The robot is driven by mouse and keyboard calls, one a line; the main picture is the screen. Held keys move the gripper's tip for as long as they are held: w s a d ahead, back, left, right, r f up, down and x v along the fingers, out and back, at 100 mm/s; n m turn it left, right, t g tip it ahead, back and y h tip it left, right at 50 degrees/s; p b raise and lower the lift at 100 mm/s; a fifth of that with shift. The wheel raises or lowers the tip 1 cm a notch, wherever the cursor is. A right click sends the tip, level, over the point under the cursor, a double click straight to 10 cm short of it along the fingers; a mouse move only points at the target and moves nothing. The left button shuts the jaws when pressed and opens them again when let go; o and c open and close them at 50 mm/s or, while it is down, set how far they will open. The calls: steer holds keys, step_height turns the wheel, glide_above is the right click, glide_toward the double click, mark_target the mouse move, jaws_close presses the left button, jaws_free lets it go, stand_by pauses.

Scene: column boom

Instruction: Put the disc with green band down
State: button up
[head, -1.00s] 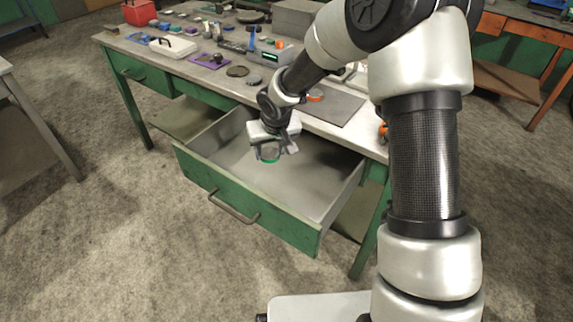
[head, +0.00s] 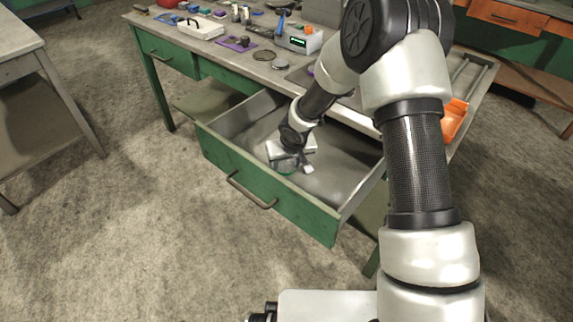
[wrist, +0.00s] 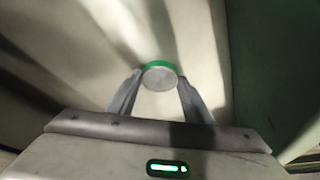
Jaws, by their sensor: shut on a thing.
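The disc with green band (wrist: 160,77) is a round grey disc with a green rim, held between the two fingertips in the wrist view. In the head view its green edge (head: 285,172) shows below my gripper. My gripper (head: 294,165) is shut on the disc, inside the open drawer (head: 275,207) of the green workbench. The drawer's grey floor shows behind the disc in the wrist view. I cannot tell whether the disc touches the floor.
The drawer's green front with its handle (head: 250,191) is on the near side. The visible drawer floor (head: 345,178) is bare. The bench top (head: 225,57) above carries a white case (head: 201,27), a purple plate (head: 237,43), two flat discs and a small device with a green display (head: 300,40).

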steer(key=shift+f+b, duration=0.15)
steer(key=shift+b, duration=0.15)
steer(key=o, duration=1.3)
steer(key=shift+o, duration=0.2)
